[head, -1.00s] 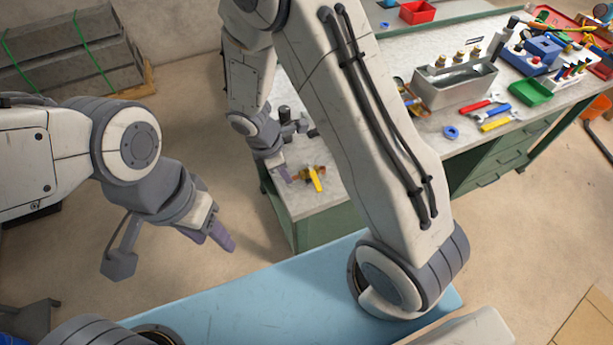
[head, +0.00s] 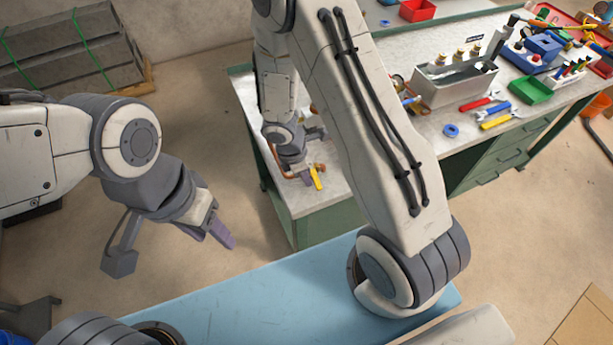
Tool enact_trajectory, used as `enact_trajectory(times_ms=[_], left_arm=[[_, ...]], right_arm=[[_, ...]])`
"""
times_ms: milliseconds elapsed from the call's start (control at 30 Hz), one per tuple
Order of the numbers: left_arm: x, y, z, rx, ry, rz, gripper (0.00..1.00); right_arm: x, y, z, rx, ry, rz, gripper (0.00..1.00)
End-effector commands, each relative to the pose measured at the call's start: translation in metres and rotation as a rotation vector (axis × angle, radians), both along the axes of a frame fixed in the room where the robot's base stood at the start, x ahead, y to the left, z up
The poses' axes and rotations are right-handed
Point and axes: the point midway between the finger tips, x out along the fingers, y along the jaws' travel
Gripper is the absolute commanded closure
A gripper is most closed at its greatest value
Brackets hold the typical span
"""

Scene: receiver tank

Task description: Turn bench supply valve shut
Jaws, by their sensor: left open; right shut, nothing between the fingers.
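The bench supply valve shows in the head view as a yellow lever handle (head: 317,177) with brassy copper-coloured pipework beside it, near the left front corner of the bench. My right gripper (head: 306,179) is shut and empty, with its fingertips right beside the yellow handle on its left. I cannot tell whether they touch it. The gripper and its wrist hide much of the valve body. My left gripper (head: 220,232) is open and empty, over the floor left of the bench and well away from the valve.
The bench (head: 440,135) carries a grey metal box (head: 455,82), a blue tape ring (head: 451,130), wrenches (head: 490,110) and a green bin (head: 530,90) to the right. My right arm crosses the middle of the view and hides part of the benchtop. A strapped stack (head: 70,60) stands at the back left.

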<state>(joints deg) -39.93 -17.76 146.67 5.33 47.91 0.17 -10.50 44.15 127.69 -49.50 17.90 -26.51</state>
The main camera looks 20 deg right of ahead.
Motion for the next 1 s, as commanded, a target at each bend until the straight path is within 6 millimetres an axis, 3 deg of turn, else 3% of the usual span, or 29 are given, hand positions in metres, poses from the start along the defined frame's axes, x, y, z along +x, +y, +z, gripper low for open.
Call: enact_trajectory(times_ms=[200, 567, 667, 867, 1000], left_arm=[[0.0, 0.0, -0.02, 0.0, 0.0, -0.001, 0.5], [0.0, 0.0, -0.017, 0.0, 0.0, -0.001, 0.5], [0.0, 0.0, -0.016, 0.0, 0.0, -0.001, 0.5], [0.0, 0.0, -0.013, 0.0, 0.0, -0.001, 0.5], [0.0, 0.0, 0.001, 0.0, 0.0, 0.0, 0.5]], right_arm=[[-0.003, -0.016, -0.003, -0.001, -0.002, 0.067, 1.0], [-0.006, -0.019, 0.0, -0.007, 0.006, 0.064, 1.0], [-0.006, -0.014, 0.0, -0.005, 0.005, 0.063, 1.0], [-0.007, 0.018, 0.0, 0.002, -0.002, 0.062, 1.0], [-0.005, 0.027, 0.037, 0.004, -0.01, 0.055, 1.0]])
